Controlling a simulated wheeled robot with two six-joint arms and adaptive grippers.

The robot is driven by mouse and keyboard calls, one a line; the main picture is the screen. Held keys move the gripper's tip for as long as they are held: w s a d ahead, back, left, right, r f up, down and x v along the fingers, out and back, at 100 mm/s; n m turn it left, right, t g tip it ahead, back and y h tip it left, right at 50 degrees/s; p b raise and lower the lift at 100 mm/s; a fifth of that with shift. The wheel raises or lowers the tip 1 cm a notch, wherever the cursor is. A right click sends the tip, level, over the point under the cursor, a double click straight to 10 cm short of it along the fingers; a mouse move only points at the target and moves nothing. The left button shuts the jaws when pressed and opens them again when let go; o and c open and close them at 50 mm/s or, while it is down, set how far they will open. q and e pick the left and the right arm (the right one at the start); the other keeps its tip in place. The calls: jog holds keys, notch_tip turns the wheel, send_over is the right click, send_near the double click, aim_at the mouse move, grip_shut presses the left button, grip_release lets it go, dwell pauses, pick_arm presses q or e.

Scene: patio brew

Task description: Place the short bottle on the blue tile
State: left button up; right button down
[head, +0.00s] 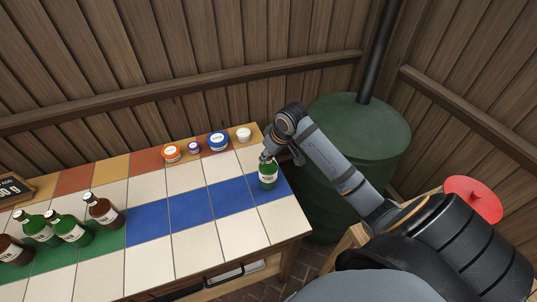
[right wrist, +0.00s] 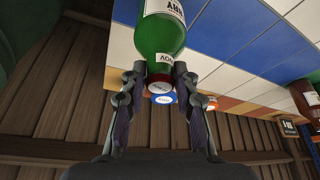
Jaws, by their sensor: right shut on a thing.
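A short green bottle (head: 268,175) with a white label is at the right end of the table, over the rightmost part of the row of blue tiles (head: 232,196). It looks upright, but I cannot tell whether its base touches the tile. My right gripper (head: 268,159) is shut on its neck from above. In the right wrist view, the two fingers (right wrist: 160,80) sit on either side of the neck, just behind the red cap, and the green bottle (right wrist: 160,35) extends away from them. My left gripper is in neither view.
Several green and brown bottles (head: 73,230) stand at the table's left on green tiles. Jars (head: 217,141) line the back edge. A green barrel (head: 355,130) stands beyond the right end, with a red round thing (head: 473,198) farther right. The middle blue and white tiles are clear.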

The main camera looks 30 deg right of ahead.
jog(key=c, duration=1)
grip_release()
jog(key=v, duration=1.2)
jog(key=shift+a, duration=0.1)
